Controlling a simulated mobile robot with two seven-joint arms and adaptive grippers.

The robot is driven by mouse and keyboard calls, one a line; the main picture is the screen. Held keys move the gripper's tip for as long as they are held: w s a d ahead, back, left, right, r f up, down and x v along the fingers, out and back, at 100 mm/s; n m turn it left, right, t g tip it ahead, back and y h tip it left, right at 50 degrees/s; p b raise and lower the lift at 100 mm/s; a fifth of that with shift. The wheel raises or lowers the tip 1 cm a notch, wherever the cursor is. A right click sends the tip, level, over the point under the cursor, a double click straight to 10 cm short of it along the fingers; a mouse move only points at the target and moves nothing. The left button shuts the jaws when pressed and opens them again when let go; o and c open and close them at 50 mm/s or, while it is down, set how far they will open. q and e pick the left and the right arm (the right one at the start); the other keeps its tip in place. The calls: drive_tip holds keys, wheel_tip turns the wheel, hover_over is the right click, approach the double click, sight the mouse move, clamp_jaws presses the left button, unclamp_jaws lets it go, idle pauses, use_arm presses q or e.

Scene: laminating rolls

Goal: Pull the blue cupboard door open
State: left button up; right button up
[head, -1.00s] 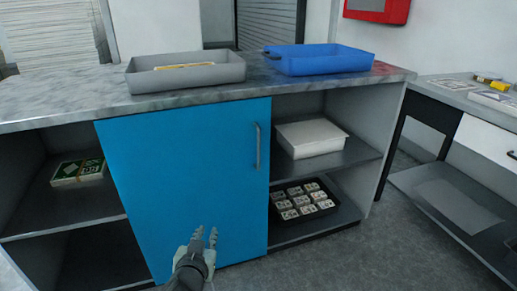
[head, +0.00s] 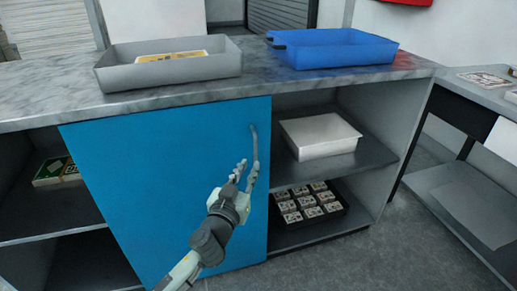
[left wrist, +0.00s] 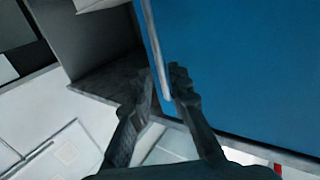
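The blue cupboard door (head: 165,185) is closed, flush with the cupboard front under the counter. Its grey upright bar handle (head: 254,143) is near the door's right edge. My left gripper (head: 246,170) is in front of the door at the handle's lower part, its two fingers apart and pointing up. In the left wrist view the handle (left wrist: 154,45) runs down between the open fingertips (left wrist: 163,82), against the blue door (left wrist: 240,65). I cannot tell whether a finger touches the handle. My right gripper is not in view.
A grey tray (head: 112,78) and a blue tray (head: 340,60) stand on the marbled counter. Right of the door, open shelves hold a white box (head: 320,137) and a black tray (head: 300,222) of cards. The floor (head: 350,265) in front is clear.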

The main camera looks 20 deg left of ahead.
sight(255, 156)
use_arm(q)
drive_tip(key=w, duration=0.5)
drive_tip(key=shift+r+p, duration=0.15)
drive_tip(key=shift+p, duration=0.15)
drive_tip(key=shift+w, duration=0.7)
drive_tip(key=c, duration=0.4)
clamp_jaws()
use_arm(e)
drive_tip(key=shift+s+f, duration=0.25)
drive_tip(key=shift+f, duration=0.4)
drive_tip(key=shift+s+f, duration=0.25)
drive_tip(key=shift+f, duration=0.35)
